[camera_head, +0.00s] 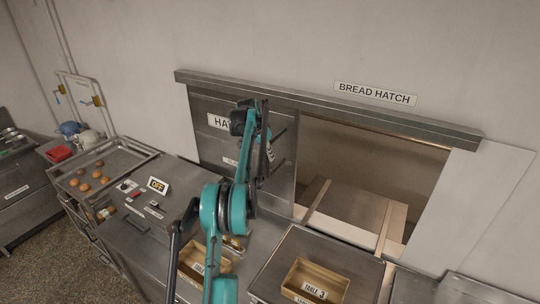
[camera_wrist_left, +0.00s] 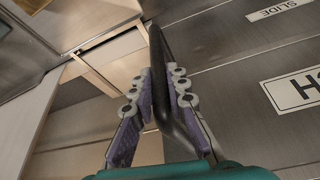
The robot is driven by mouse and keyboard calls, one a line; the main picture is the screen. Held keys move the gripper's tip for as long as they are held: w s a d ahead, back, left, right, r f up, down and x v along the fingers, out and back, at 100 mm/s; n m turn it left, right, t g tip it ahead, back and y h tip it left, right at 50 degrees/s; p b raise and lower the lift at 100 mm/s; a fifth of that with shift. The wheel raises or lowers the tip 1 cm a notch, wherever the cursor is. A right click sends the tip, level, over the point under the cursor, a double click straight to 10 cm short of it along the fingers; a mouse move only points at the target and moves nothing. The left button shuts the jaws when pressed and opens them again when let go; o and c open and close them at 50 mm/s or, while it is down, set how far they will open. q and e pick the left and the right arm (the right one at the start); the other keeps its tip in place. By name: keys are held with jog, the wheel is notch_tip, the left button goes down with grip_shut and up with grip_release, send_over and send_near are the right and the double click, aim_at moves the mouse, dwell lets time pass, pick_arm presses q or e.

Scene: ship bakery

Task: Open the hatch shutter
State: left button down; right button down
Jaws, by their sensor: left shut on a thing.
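The hatch shutter (camera_head: 218,145) is a grey metal sliding panel under a long top rail (camera_head: 320,108). It stands at the left, and the hatch opening (camera_head: 375,160) is clear to its right. Labels on the panel are partly hidden by my arm; one reads SLIDE in the left wrist view. My left gripper (camera_head: 272,150) is in front of the panel's right part. In the left wrist view its fingers (camera_wrist_left: 160,82) are shut on the dark upright handle (camera_wrist_left: 172,105), one on each side. My right gripper is not in view.
A BREAD HATCH sign (camera_head: 375,93) is above the opening. Below are steel counters with a TABLE 3 box (camera_head: 316,284) and another box (camera_head: 190,268). A tray (camera_head: 132,152) with several round brown items and an OFF sign (camera_head: 158,185) are at the left.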

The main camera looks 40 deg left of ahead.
pick_arm(q)
jog(key=c, duration=1.5)
grip_release()
jog(key=v, duration=1.2)
